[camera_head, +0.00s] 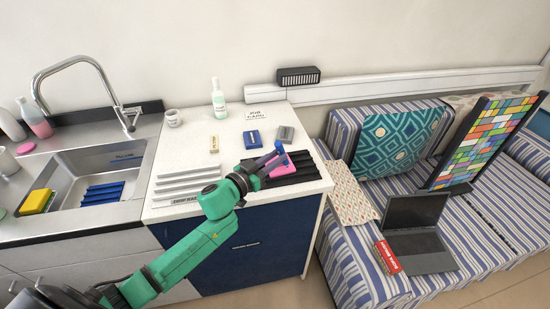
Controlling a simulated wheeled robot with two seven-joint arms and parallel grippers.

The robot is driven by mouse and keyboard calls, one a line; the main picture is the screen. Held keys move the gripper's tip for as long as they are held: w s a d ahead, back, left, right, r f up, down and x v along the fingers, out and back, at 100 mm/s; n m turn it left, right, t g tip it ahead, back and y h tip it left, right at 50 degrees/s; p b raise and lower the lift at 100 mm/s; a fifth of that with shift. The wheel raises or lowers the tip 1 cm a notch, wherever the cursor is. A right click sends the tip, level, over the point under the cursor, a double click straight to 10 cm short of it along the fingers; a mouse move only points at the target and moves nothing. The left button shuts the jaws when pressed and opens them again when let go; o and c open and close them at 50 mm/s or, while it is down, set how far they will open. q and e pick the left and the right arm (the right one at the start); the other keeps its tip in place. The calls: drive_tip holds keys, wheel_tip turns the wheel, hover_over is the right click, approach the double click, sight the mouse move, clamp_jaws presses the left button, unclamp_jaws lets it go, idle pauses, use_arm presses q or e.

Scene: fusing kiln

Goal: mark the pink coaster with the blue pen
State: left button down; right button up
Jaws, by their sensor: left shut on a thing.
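The pink coaster (285,168) lies on the black ribbed rack (308,170) at the front right of the white counter. My left gripper (266,162) reaches over the counter from the front and is shut on a slim blue thing that looks like the blue pen (279,149). The gripper covers the left part of the coaster and rack. I cannot tell whether the pen touches the coaster. My right gripper is not in view.
White slats (188,182) lie left of the gripper. A blue box (253,139), a grey block (286,134), a beige block (214,145), a bottle (219,104) and a jar (173,118) stand behind. A sink (73,170) is left, a striped sofa (490,225) right.

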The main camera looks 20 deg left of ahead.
use_arm(q)
drive_tip(key=shift+f+b, duration=0.35)
drive_tip(key=shift+f, duration=0.2)
idle(0.4)
drive_tip(key=shift+s+a+p, duration=0.75)
drive_tip(key=shift+a+p, duration=0.25)
drive_tip(key=shift+p, duration=0.3)
drive_tip(key=shift+s+a, duration=0.15)
drive_tip(key=shift+s+a+r+p, duration=0.1)
drive_tip(key=shift+a+p, duration=0.05)
drive_tip(key=shift+p, duration=0.35)
drive_tip(key=shift+s+a, duration=0.2)
